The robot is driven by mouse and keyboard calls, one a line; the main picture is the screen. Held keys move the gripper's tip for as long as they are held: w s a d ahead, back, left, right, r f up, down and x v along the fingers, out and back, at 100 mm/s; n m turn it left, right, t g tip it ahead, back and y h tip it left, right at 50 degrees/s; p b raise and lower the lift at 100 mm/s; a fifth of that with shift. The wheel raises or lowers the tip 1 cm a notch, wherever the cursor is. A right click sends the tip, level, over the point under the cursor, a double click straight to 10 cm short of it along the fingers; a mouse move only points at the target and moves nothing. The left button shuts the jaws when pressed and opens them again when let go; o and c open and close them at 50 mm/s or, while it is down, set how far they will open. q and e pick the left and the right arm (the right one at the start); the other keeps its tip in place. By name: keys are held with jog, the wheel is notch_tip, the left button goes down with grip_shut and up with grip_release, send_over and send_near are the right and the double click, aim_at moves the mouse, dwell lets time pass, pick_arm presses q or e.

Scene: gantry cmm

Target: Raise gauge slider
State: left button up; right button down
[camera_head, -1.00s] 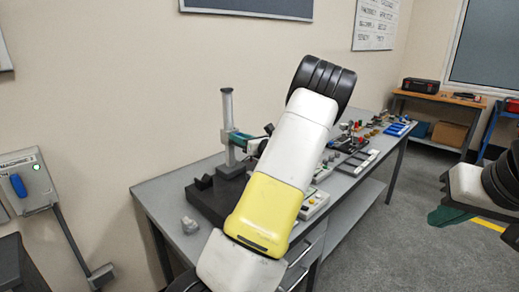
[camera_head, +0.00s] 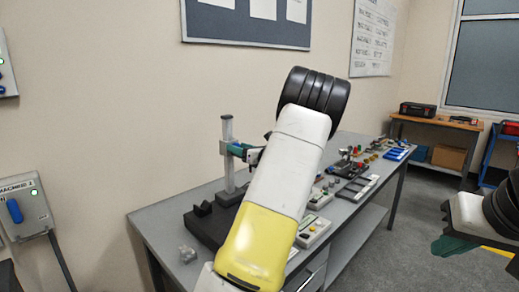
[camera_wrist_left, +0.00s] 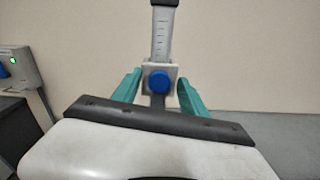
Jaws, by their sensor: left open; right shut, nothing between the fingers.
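The gauge stand's upright column (camera_head: 228,165) rises from a dark base on the bench, and my left gripper (camera_head: 240,150) is at its upper part. In the left wrist view the column (camera_wrist_left: 163,38) carries scale marks, and the pale gauge slider with a round blue knob (camera_wrist_left: 158,82) sits on it. The teal fingers of my left gripper (camera_wrist_left: 160,78) are open, one on each side of the slider. I cannot tell whether they touch it. My right gripper (camera_head: 455,245) is shut and empty at the right edge, away from the bench.
The grey bench (camera_head: 160,215) carries a small grey part (camera_head: 187,254), a control box (camera_head: 312,232) and several small parts farther back. My left arm hides part of the bench. A wall box with a blue handle (camera_head: 15,211) is at the left.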

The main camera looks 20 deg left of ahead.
pick_arm(q)
jog(key=v, duration=0.7)
jog(key=shift+s+d, duration=0.15)
jog(key=shift+d, duration=0.2)
jog(key=shift+d, duration=0.1)
